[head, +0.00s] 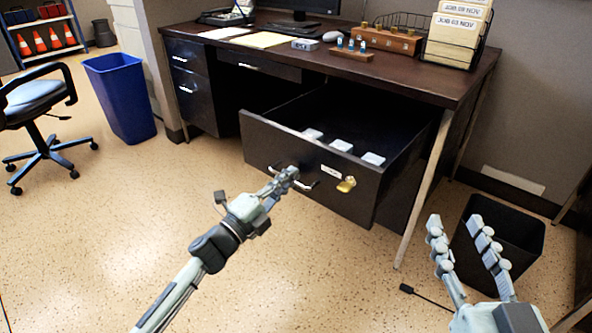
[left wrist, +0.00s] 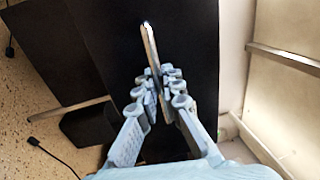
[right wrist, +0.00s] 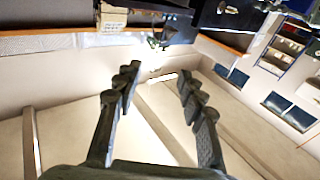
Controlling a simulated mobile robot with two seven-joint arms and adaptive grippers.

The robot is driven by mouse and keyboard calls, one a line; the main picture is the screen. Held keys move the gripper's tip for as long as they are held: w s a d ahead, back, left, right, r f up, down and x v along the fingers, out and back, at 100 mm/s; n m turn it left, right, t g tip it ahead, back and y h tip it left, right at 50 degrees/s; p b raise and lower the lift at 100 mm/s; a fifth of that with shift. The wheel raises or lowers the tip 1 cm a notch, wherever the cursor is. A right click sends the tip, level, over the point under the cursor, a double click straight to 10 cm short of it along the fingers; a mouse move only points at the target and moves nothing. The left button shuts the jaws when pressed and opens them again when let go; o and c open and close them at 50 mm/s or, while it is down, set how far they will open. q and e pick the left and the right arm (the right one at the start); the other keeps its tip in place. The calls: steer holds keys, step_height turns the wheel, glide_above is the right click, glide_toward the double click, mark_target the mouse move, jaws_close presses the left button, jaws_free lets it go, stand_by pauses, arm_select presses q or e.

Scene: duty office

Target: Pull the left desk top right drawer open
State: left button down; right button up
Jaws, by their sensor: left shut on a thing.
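The dark top right drawer (head: 265,145) of the desk (head: 400,75) stands far out of the desk, with its inside showing. Its front bears a metal bar handle (head: 310,185), a small white label (head: 330,171) and a brass padlock (head: 346,184). My left gripper (head: 286,175) is shut on the handle. In the left wrist view, the handle (left wrist: 149,42) runs up from between its closed fingers (left wrist: 157,75), against the dark drawer front. My right gripper (head: 454,222) is open and empty, low to the right of the drawer. It also shows spread in the right wrist view (right wrist: 157,80).
Three pale pieces (head: 342,145) lie in the drawer behind its front. A black waste bin (head: 515,235) stands behind my right gripper. A blue bin (head: 120,95) and an office chair (head: 35,100) stand at the left. The floor before the drawer is clear.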

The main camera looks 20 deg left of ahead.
arm_select(q)
steer(key=shift+v, duration=1)
arm_select(e)
steer(key=shift+w+d+f+g, duration=0.1)
steer(key=shift+d+f+g, duration=0.1)
steer(key=shift+f, duration=0.2)
steer(key=shift+d+f+g, duration=0.1)
steer(key=shift+f+g, duration=0.1)
steer(key=shift+f, duration=0.2)
arm_select(q)
steer(key=shift+r, duration=0.2)
steer(key=c, duration=1.6)
jaws_free()
steer(key=shift+c, duration=0.2)
steer(key=shift+s, duration=0.15)
steer(key=v, duration=1.2)
